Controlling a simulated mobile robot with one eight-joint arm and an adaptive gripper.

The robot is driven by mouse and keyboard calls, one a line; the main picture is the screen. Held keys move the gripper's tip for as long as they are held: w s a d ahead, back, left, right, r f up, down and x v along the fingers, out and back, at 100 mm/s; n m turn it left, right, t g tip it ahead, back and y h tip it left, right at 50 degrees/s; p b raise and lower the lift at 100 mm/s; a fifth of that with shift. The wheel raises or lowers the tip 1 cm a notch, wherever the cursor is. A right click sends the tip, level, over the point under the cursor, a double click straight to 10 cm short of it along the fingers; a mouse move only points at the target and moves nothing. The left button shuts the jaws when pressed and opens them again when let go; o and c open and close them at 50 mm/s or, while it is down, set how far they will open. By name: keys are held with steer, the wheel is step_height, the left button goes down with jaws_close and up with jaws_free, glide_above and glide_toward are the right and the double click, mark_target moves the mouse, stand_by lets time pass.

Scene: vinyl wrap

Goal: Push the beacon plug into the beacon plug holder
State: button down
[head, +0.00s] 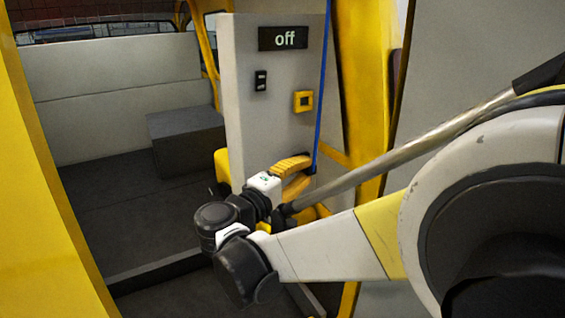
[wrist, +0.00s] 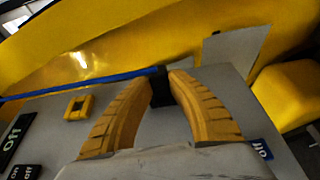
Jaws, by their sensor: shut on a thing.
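My gripper (head: 306,170) has yellow ribbed fingers and is low in front of the grey panel. In the wrist view my gripper (wrist: 162,82) is shut on the black beacon plug (wrist: 160,92), between its fingertips. A blue cable (wrist: 90,89) runs from the plug to the left; in the head view the blue cable (head: 322,80) rises from the fingertips. The plug is mostly hidden by the fingers in the head view. A yellow square with a dark centre, apparently the beacon plug holder (head: 303,101), is on the panel above my gripper. It also shows in the wrist view (wrist: 78,106), left of the fingers, apart from the plug.
The grey panel (head: 245,130) carries a black "off" display (head: 283,38) and a black switch (head: 260,81). A yellow post (head: 365,90) stands to its right. A dark box (head: 186,140) is on the floor at left. The space before the holder looks clear.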

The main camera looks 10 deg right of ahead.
steer(key=c, duration=1.3)
jaws_free()
steer(key=shift+w, duration=0.1)
steer(key=shift+a, duration=0.1)
steer(key=v, duration=1.2)
